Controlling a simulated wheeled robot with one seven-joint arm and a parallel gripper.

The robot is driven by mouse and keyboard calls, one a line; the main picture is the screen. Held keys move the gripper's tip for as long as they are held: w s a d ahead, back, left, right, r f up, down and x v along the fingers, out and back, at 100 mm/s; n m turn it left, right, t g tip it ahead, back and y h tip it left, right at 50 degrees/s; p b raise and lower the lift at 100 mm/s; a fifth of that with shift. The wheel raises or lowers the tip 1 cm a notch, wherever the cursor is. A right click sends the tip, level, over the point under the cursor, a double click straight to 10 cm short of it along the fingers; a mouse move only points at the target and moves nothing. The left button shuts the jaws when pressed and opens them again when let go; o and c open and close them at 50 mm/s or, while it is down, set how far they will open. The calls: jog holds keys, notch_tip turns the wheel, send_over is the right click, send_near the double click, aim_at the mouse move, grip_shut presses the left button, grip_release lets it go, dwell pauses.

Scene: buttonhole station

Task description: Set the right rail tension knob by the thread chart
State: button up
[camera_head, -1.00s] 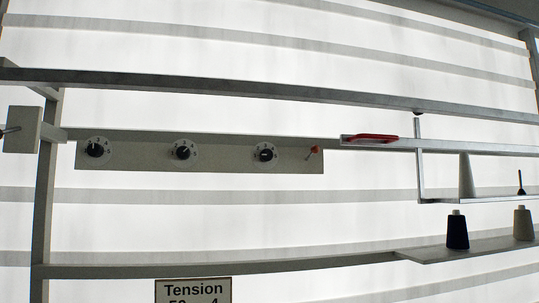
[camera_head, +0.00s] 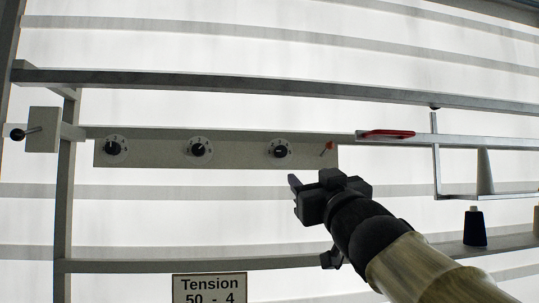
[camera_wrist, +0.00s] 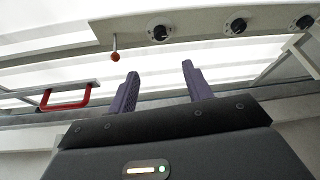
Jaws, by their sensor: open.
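The rail plate (camera_head: 225,162) carries three black knobs on white numbered dials. The right knob (camera_head: 280,150) is closest to a small red-tipped lever (camera_head: 328,149); its pointer setting is too small to read. The thread chart (camera_head: 209,285) below reads "Tension" and "50 - 4", with its lower part cut off. My gripper (camera_head: 297,187) is open and empty, below and slightly right of the right knob, apart from it. In the wrist view both fingers (camera_wrist: 160,74) are spread, with the right knob (camera_wrist: 159,32) beyond the gap between them.
The middle knob (camera_head: 200,149) and left knob (camera_head: 115,147) sit along the same plate. A red handle (camera_head: 388,134) lies on a bar to the right. A dark thread cone (camera_head: 474,228) stands on a lower shelf.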

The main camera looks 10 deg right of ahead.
aim_at(282, 153)
jog(key=p+x, duration=0.7)
jog(key=x, duration=0.9)
jog(key=shift+w, duration=0.25)
jog(key=shift+w+a, duration=0.1)
jog(key=shift+w, duration=0.4)
jog(key=shift+s, duration=0.1)
jog(key=c, duration=1)
